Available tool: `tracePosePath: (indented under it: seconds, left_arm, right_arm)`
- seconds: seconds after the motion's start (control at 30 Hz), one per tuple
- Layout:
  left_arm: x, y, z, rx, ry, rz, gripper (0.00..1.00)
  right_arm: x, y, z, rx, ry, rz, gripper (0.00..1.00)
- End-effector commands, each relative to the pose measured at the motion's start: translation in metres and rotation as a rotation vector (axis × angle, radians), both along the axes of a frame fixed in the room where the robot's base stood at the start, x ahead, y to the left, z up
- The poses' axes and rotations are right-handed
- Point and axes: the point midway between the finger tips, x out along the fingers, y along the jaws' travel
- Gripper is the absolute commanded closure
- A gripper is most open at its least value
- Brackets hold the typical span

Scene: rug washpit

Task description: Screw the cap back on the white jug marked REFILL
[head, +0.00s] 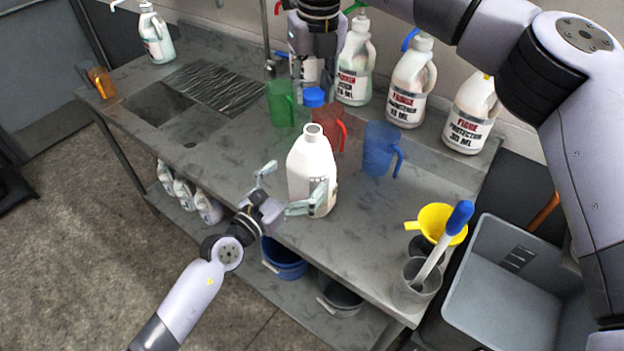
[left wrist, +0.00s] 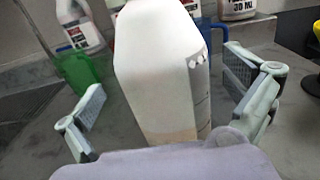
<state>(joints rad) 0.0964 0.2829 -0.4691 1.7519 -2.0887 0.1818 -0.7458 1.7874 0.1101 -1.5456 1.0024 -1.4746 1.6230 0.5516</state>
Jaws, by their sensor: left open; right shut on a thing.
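The white jug (head: 308,165) stands upright on the steel bench with its mouth open and no cap on it. I cannot read any REFILL marking on the side that shows. A blue cap (head: 314,97) is held by my right gripper (head: 315,84), above and slightly behind the jug's mouth, apart from it. My right gripper's fingers are partly hidden. My left gripper (head: 292,186) is open low at the jug, one finger on each side of it. The left wrist view shows the jug (left wrist: 160,75) between the open fingers, with gaps on both sides.
Green (head: 281,104), red (head: 329,122) and blue (head: 380,150) measuring pitchers stand close behind the jug. Several labelled white bottles (head: 408,88) line the wall. A yellow funnel (head: 437,222) and a grey beaker (head: 415,287) with a blue-handled tool occupy the right corner. Bench left of the jug is clear.

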Motion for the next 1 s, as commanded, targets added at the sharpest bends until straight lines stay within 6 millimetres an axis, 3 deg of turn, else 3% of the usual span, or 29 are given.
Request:
tracePosePath:
  seconds: [0.2, 0.4, 0.77, 1.0]
  left_arm:
    - [0.032, -0.023, 0.001, 0.001, -0.001, 0.000, 0.00]
    - [0.046, -0.033, 0.000, 0.000, 0.000, 0.000, 0.00]
    - [0.049, -0.035, 0.000, 0.000, 0.000, 0.000, 0.00]
    - [0.049, -0.035, 0.000, 0.000, 0.000, 0.000, 0.15]
  right_arm:
    - [0.000, 0.000, 0.000, 0.000, 0.000, 0.000, 0.73]
    - [0.000, 0.000, 0.000, 0.000, 0.000, 0.000, 0.73]
    - [0.000, 0.000, 0.000, 0.000, 0.000, 0.000, 0.73]
    - [0.000, 0.000, 0.000, 0.000, 0.000, 0.000, 0.74]
